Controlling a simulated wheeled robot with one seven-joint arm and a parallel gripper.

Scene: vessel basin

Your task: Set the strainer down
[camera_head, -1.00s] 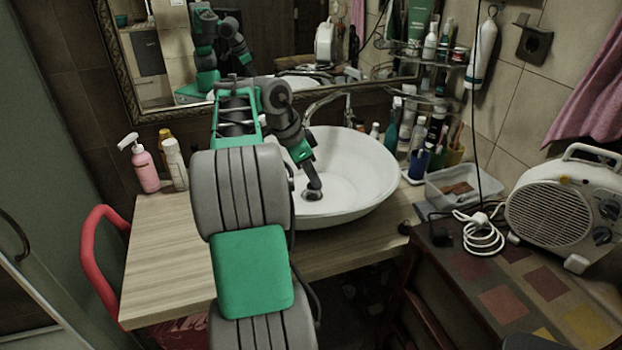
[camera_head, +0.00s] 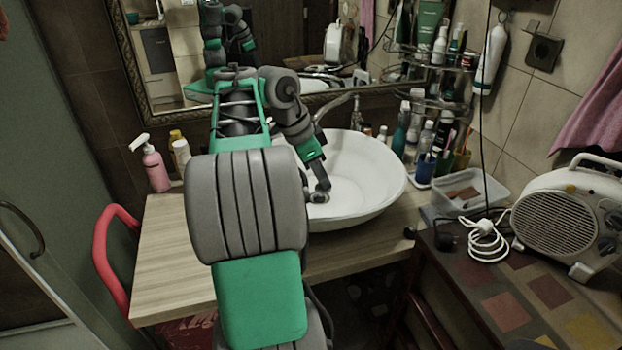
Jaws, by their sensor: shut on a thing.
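My gripper (camera_head: 322,186) reaches down into the white vessel basin (camera_head: 372,185), with its tip low over the drain area. It is shut on the strainer (camera_head: 318,198), a small, round, dark metal piece at the bottom of the basin. The strainer is tiny and partly hidden by the fingers. I cannot tell whether it rests in the drain or is held just above it. My arm hides the left part of the basin.
A faucet (camera_head: 338,108) stands behind the basin on the wooden counter (camera_head: 165,262). A pink soap bottle (camera_head: 156,168) is at the left. A clear plastic box (camera_head: 468,190), several bottles and a fan heater (camera_head: 568,215) are at the right. The front left counter is clear.

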